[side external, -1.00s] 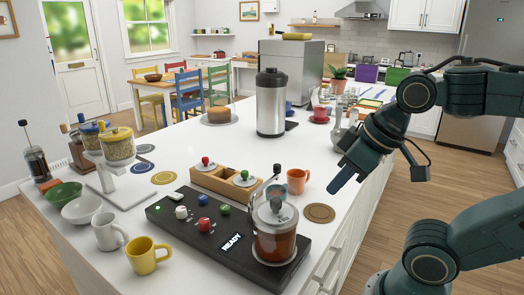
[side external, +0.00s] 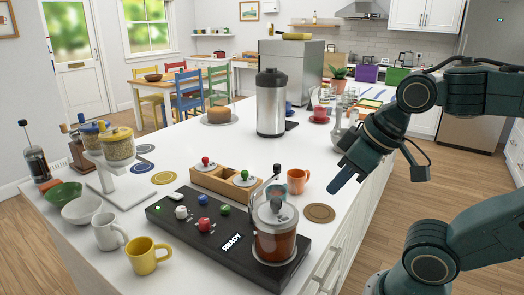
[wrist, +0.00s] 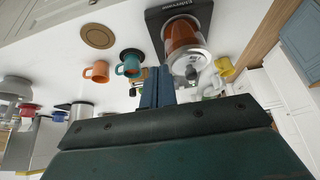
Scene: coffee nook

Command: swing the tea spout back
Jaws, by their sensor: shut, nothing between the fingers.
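The tea maker, a glass jug of brown tea (side external: 275,243) with a grey lid, stands on the right end of a black base (side external: 215,238) with a READY display. A thin curved part with a dark tip (side external: 277,168) rises behind the lid; I cannot tell for sure whether it is the spout. My gripper (side external: 338,184) is shut and empty, above the counter's right edge, right of the jug and apart from it. In the wrist view my blue fingers (wrist: 157,76) are together, just below the jug (wrist: 184,40); a dark knob (wrist: 191,73) shows on its lid.
An orange mug (side external: 297,181) and a brown coaster (side external: 320,213) lie between jug and gripper. A teal mug (wrist: 129,63) is partly hidden behind the jug in the side view. A wooden box (side external: 213,182) stands behind the base. A steel dispenser (side external: 271,103) stands farther back.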

